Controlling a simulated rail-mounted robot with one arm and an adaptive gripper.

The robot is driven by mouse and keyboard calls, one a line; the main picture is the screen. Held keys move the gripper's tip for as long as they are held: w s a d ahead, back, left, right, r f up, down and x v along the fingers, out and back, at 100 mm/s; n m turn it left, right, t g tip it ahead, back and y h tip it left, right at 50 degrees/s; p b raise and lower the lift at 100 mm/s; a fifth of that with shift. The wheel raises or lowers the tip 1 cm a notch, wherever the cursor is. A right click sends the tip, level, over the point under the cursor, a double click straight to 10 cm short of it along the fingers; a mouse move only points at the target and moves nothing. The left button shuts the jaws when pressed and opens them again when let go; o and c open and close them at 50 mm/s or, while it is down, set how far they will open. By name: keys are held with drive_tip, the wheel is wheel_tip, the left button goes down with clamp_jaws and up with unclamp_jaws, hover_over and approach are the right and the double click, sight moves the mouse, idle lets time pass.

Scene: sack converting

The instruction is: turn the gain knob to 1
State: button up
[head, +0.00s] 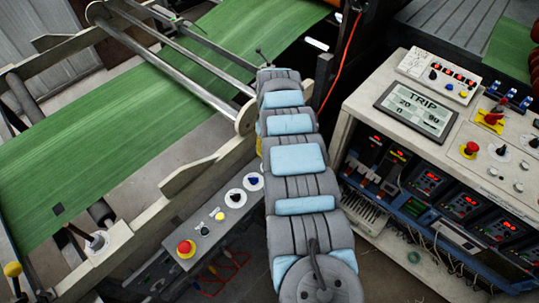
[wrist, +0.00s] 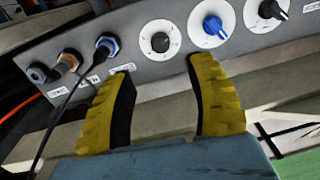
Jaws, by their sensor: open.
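In the wrist view three knobs on white round dials sit in a row on a grey panel (wrist: 135,30): a small black knob (wrist: 160,42), a blue knob (wrist: 212,25) and a black knob (wrist: 271,9) at the top right. Their labels are too small to read, so I cannot tell which is the gain knob. My gripper (wrist: 161,66), with yellow and black fingers, is open and empty. Its fingertips lie below the small black and blue knobs in the picture, with no visible contact. In the head view the gripper is hidden behind my arm.
Plugs and a black cable (wrist: 70,95) sit left of the knobs in the wrist view. The head view shows a low panel with a red button (head: 186,248), a green web (head: 100,140) at left, and a console with a TRIP screen (head: 415,110) at right.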

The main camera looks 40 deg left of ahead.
drive_tip(key=shift+r, duration=1.25)
